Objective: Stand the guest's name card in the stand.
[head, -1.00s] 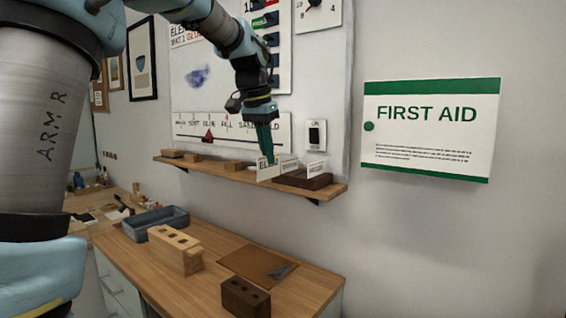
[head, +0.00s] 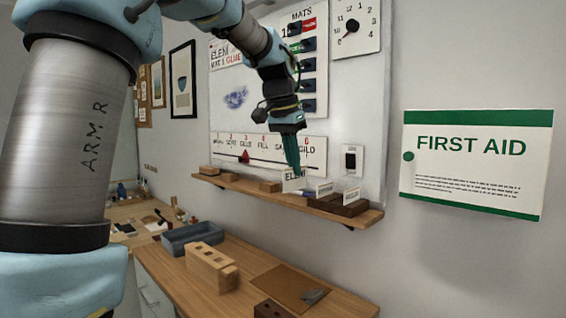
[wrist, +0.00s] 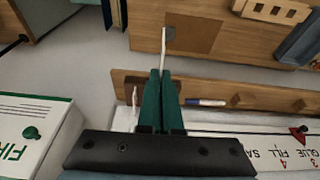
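The card is upright, just in front of or above the wall shelf (head: 235,189); I cannot tell the exact gap. I cannot tell which block is the stand.
Small wooden blocks (head: 270,186) sit along the shelf's left part. A marker (wrist: 205,102) lies by the shelf. The whiteboard (head: 236,96) rises behind. Below are a bench with a slotted wooden block (head: 208,264), a grey tray (head: 188,237) and a brown mat (head: 288,285).

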